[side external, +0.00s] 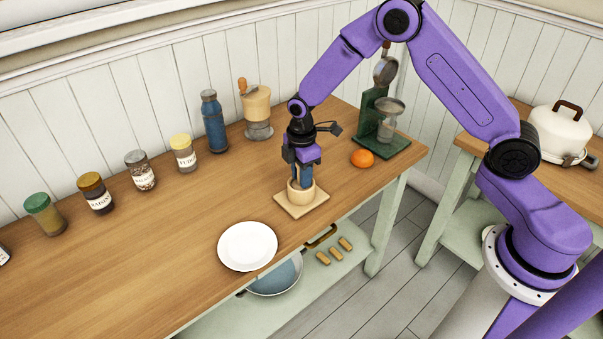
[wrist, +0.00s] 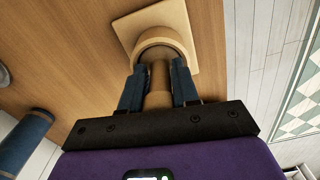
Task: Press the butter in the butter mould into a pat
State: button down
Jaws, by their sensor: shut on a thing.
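The butter mould (side external: 299,192) is a round pale wooden cup on a square wooden board near the table's front edge. It also shows in the wrist view (wrist: 158,32), above my gripper. My gripper (side external: 302,178) points down right over the mould. In the wrist view my gripper (wrist: 158,85) has its two blue-grey fingers shut on a wooden plunger handle (wrist: 159,80). The handle's lower end goes into the mould's opening. The butter is hidden inside, and I cannot tell how deep the plunger sits.
A white plate (side external: 247,246) lies left of the mould. An orange (side external: 362,158) and a green stand with glass parts (side external: 385,140) are to the right. A blue bottle (side external: 214,122), a grinder (side external: 257,110) and several jars line the back. The table's left middle is clear.

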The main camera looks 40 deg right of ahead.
jog(key=shift+s+f, duration=0.1)
jog(key=shift+f, duration=0.65)
dwell(2.2)
jog(key=shift+r, duration=4.15)
jog(key=s+d+r+m, duration=0.1)
jog(key=s+d+m, duration=0.9)
jog(key=m, duration=0.6)
jog(key=shift+s, duration=0.9)
